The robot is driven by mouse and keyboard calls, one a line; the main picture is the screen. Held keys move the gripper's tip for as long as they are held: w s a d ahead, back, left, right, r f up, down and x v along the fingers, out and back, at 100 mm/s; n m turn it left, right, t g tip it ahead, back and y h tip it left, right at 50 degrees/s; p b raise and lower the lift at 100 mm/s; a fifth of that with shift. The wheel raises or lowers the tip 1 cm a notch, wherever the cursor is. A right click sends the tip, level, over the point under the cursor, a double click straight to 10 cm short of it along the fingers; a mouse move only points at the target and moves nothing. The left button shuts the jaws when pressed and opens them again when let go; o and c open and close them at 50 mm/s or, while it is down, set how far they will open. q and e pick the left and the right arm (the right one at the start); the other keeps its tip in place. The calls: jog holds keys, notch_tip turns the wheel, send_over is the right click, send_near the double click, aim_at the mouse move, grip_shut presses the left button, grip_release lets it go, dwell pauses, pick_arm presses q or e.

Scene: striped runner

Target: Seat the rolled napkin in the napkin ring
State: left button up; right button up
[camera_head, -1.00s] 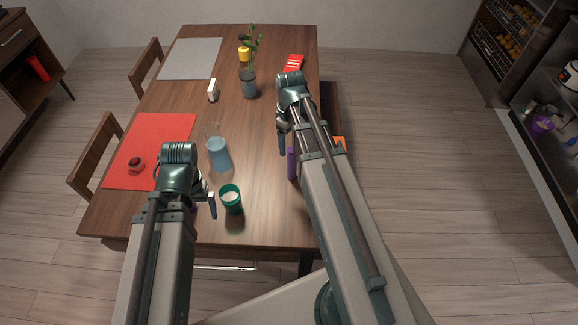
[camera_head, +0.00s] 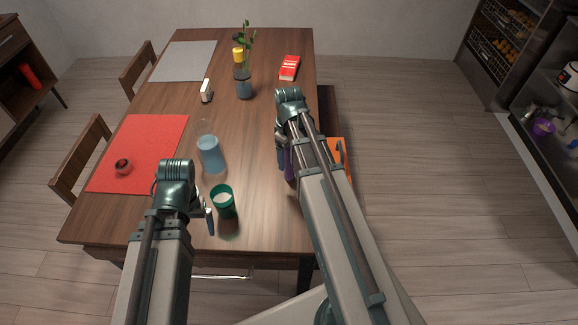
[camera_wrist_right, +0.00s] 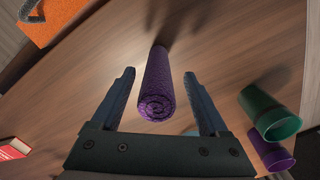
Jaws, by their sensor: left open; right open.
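The rolled napkin (camera_wrist_right: 155,82) is a purple roll that looks upright on the table, its spiral end toward the right wrist camera. In the head view it (camera_head: 289,164) is partly hidden by my right arm. My right gripper (camera_wrist_right: 160,75) is open, with one finger on each side of the napkin and gaps visible; it also shows in the head view (camera_head: 284,152). My left gripper (camera_head: 206,215) is open and empty near the green cup.
The green cup (camera_head: 223,203) and a blue-filled carafe (camera_head: 210,155) stand near my left gripper. A red mat (camera_head: 145,140) bears a small dark-red round object (camera_head: 123,167). A plant vase (camera_head: 244,88) and red book (camera_head: 289,68) are further back.

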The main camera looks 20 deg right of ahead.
aim_at(289, 162)
pick_arm(q)
notch_tip(289, 162, down, 4)
jog(key=b, duration=0.2)
jog(key=shift+r+b, duration=0.2)
jog(key=shift+b, duration=0.15)
pick_arm(e)
notch_tip(289, 162, down, 4)
jog(key=shift+d+r, duration=0.1)
jog(key=shift+r, duration=0.15)
pick_arm(q)
jog(key=shift+r, duration=0.1)
pick_arm(e)
grip_shut()
